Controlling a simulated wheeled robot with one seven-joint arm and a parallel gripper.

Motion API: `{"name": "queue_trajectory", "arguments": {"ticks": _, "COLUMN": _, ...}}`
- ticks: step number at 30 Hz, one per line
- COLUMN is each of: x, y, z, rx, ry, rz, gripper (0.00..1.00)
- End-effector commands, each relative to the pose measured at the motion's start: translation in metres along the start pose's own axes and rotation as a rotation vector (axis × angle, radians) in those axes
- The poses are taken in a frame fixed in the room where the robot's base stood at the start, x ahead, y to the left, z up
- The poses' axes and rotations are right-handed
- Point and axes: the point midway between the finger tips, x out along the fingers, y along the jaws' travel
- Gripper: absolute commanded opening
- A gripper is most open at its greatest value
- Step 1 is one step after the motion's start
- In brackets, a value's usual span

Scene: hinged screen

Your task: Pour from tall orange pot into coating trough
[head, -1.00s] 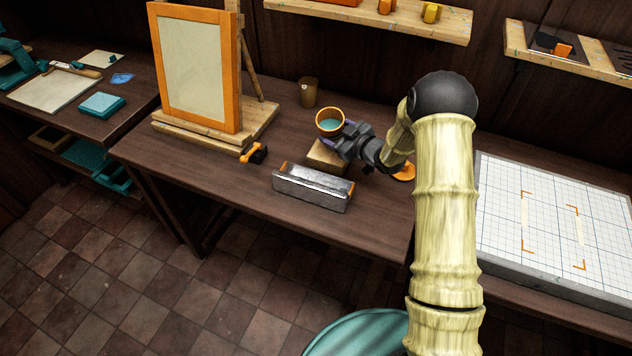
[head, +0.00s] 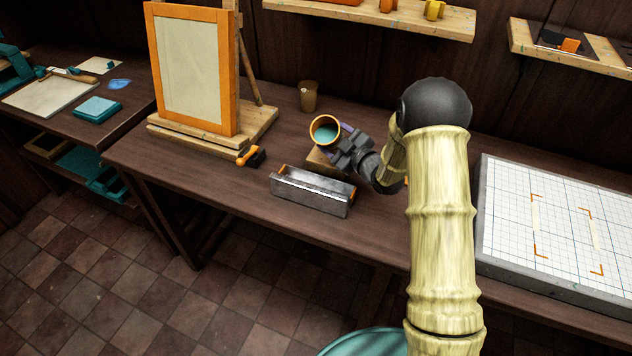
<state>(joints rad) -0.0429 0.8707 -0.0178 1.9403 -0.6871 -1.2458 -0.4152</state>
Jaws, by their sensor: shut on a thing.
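The tall orange pot (head: 325,122) is in my gripper (head: 340,143), behind the trough in the head view. Its orange rim faces the camera, and teal contents show inside. The pot is tilted towards the camera; most of its body is hidden behind its rim and the gripper. The gripper is shut on it. The coating trough (head: 312,192) is a long grey metal trough with orange inside its ends. It lies on the table in front of the pot, nearer the camera. The pot's mouth is not over the trough in the picture.
A wooden block (head: 322,163) is partly hidden below the gripper. An orange-framed screen (head: 190,70) stands on a wooden base at left. A small orange-and-black clamp-like piece (head: 250,157) lies by it. A brown cup (head: 308,96) stands behind. A gridded board (head: 555,225) is at right.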

Motion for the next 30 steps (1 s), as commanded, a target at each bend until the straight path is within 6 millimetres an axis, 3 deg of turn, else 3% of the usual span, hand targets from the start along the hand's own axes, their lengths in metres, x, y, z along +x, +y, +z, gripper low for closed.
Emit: {"name": "queue_trajectory", "arguments": {"ticks": 30, "x": -0.021, "y": -0.02, "z": -0.016, "rx": -0.014, "ry": 0.009, "rz": 0.007, "gripper": 0.31}}
